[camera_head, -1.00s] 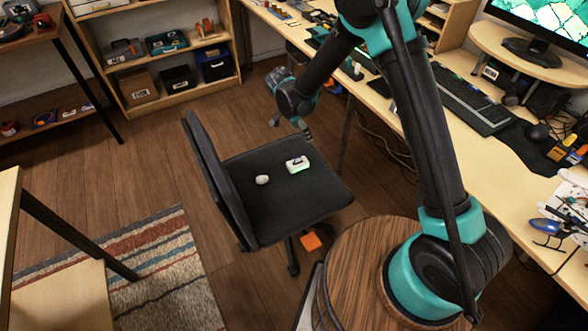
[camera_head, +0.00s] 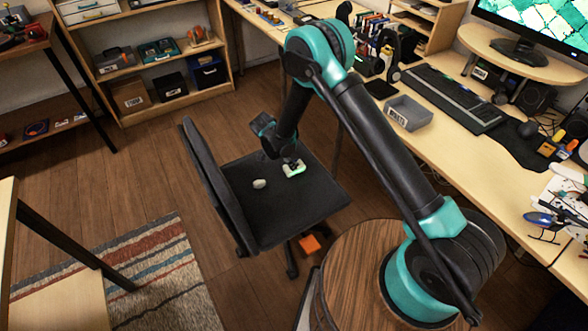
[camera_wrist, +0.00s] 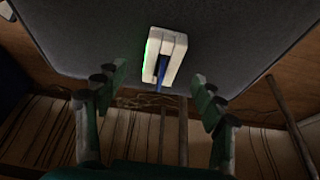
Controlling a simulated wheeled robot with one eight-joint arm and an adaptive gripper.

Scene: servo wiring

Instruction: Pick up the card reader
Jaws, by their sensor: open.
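The card reader (camera_head: 293,170) is a small white box with a green glow along one edge. It lies on the black seat of the office chair (camera_head: 262,218). In the wrist view the card reader (camera_wrist: 165,56) shows a dark slot with a blue piece in it, and it lies ahead of the fingertips, between their lines. My gripper (camera_wrist: 158,88) is open and empty, its fingers spread to either side. In the head view my gripper (camera_head: 290,160) is just over the card reader and partly hides it.
A small whitish rounded object (camera_head: 259,184) lies on the seat left of the card reader. The chair's backrest (camera_head: 212,180) rises on the left. The desk (camera_head: 440,150) runs along the right, with a grey bin (camera_head: 408,112) on it. An orange item (camera_head: 310,244) lies below the chair.

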